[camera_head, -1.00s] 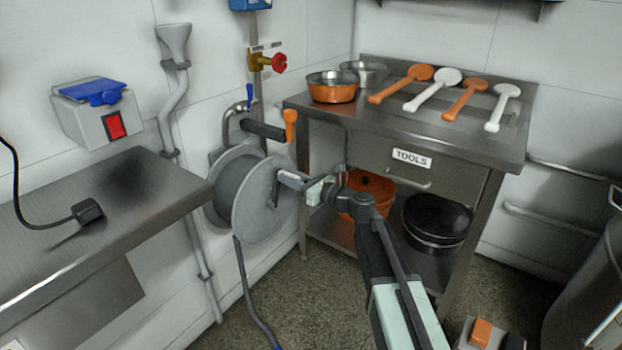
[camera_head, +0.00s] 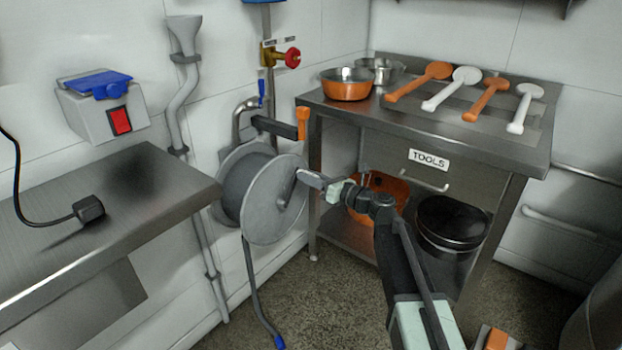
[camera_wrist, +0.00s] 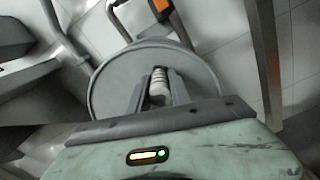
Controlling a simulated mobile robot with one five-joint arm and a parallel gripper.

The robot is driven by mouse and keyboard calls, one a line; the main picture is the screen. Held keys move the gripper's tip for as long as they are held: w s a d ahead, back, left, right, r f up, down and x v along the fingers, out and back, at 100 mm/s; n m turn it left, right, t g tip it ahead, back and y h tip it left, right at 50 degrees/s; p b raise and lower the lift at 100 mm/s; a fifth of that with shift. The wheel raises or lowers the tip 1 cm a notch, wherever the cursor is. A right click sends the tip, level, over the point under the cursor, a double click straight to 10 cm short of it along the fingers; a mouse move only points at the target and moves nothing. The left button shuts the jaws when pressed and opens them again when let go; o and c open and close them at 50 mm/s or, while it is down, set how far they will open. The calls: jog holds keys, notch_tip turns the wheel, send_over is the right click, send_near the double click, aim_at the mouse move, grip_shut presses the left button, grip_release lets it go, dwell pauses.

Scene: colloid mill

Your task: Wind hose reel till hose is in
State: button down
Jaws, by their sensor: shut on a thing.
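The grey hose reel (camera_head: 262,222) is mounted on the wall beside the metal table. Its round front plate also shows in the wrist view (camera_wrist: 110,88). A dark hose (camera_head: 252,285) hangs down from the reel to a blue end (camera_head: 279,342) near the floor. My gripper (camera_head: 308,178) is at the front of the reel, beside its short crank arm (camera_head: 287,189). In the wrist view, its two dark fingers are shut on a pale ribbed crank handle (camera_wrist: 158,86). The handle's base and the crank arm are mostly hidden there.
An arm with an orange grip (camera_head: 302,122) sticks out just above the reel. A steel table (camera_head: 110,215) stands at left. A tool bench (camera_head: 430,140) with spoons, pans and a drawer stands behind my arm. Floor (camera_head: 310,295) is open below the reel.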

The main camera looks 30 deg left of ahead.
jog(key=shift+s+a, duration=0.1)
jog(key=shift+a, duration=0.05)
jog(key=c, duration=1.2)
grip_release()
jog(key=shift+a, duration=0.1)
jog(key=v, duration=0.8)
